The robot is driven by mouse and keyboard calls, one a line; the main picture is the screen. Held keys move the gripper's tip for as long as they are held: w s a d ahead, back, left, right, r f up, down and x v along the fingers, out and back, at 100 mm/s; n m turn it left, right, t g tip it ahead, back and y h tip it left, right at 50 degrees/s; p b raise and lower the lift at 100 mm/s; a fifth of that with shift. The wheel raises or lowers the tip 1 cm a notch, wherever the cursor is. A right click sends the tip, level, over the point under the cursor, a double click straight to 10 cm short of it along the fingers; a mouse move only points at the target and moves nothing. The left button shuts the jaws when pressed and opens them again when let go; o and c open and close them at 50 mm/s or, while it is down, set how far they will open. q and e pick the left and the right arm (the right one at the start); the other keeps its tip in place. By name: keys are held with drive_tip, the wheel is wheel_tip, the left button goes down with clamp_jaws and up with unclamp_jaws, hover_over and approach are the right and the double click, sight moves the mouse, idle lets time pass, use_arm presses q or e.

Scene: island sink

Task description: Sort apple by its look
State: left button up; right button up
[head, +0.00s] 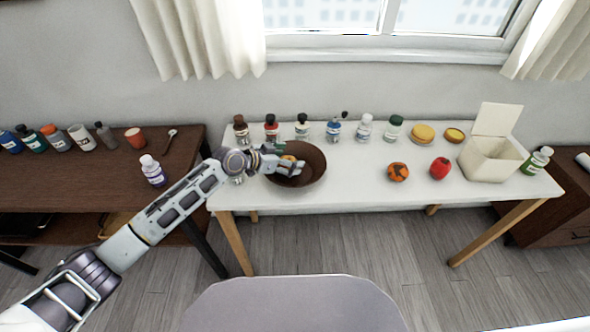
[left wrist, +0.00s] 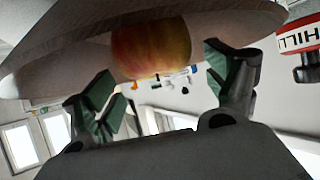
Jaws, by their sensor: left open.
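A yellow-red apple (left wrist: 150,46) lies in the brown bowl (head: 314,174) on the white table; in the head view only a small part of the apple (head: 288,158) shows behind my gripper. My left gripper (head: 291,166) is over the bowl. In the left wrist view its green-padded fingers (left wrist: 160,82) are spread wide to either side of the apple, and I cannot tell whether they touch it. An orange apple with dark patches (head: 398,172) and a plain red apple (head: 440,168) lie on the table. My right gripper is not in view.
A white box (head: 489,162) with its lid raised stands at the table's right end. Several bottles (head: 334,131) line the back edge, with two yellow round items (head: 423,134) beside them. A dark side table (head: 60,180) with bottles is at left. The table's middle front is clear.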

use_arm(q)
drive_tip(key=shift+s+a+r, duration=0.25)
drive_tip(key=shift+a, duration=0.2)
drive_tip(key=shift+v, duration=3.2)
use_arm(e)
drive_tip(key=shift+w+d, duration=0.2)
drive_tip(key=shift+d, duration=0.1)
use_arm(q)
drive_tip(key=shift+s, duration=0.15)
